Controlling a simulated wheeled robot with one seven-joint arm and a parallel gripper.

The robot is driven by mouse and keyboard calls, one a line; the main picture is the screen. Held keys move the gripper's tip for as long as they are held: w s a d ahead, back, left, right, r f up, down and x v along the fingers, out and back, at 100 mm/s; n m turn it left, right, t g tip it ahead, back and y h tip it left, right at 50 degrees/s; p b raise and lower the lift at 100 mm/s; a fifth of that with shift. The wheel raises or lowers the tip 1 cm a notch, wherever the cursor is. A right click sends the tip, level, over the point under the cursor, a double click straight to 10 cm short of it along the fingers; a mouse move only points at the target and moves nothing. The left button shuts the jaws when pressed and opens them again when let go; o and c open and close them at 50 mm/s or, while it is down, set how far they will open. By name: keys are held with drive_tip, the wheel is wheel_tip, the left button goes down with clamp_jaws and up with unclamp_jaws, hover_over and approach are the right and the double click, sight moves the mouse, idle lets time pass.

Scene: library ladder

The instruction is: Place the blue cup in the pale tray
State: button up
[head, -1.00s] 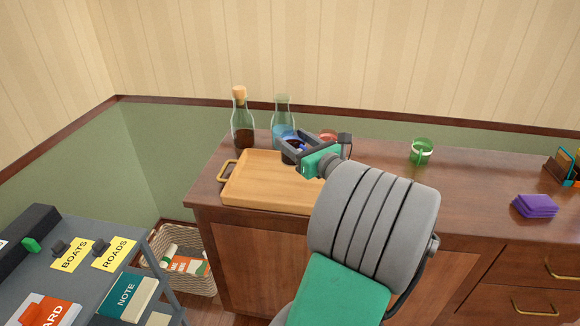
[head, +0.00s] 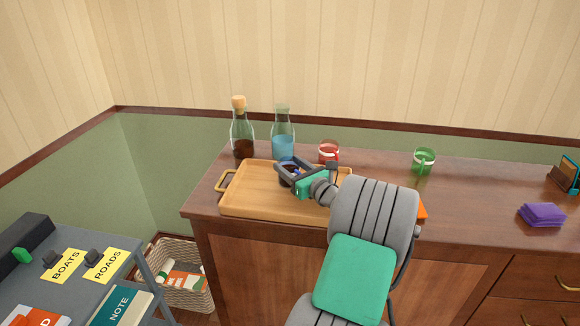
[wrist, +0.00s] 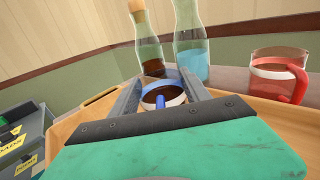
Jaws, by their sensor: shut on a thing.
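The blue cup (wrist: 163,97) has a pale band and dark contents, and it sits upright between the fingers of my gripper (wrist: 160,92) in the wrist view. In the head view my gripper (head: 289,171) is shut on the cup, which is mostly hidden by the fingers. The pale wooden tray (head: 245,195) lies on the cabinet top, with a brass handle at its left end. The gripper and cup are over the tray's middle. I cannot tell whether the cup's base touches the tray floor.
A corked bottle (head: 241,135) and a bottle of blue liquid (head: 283,140) stand behind the tray. A red cup (head: 328,151) stands behind it too, and a green cup (head: 424,161) is farther right. Purple cloths (head: 541,214) lie at the right. A basket (head: 184,275) is on the floor.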

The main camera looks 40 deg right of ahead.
sight(296, 169)
drive_tip(key=o, duration=1.5)
drive_tip(key=shift+o, duration=0.2)
drive_tip(key=shift+r, duration=0.15)
drive_tip(key=s, duration=0.5)
drive_tip(key=s+a, duration=0.1)
drive_tip(key=s, duration=0.1)
drive_tip(key=shift+s+p, duration=0.25)
drive_tip(key=shift+p, duration=0.1)
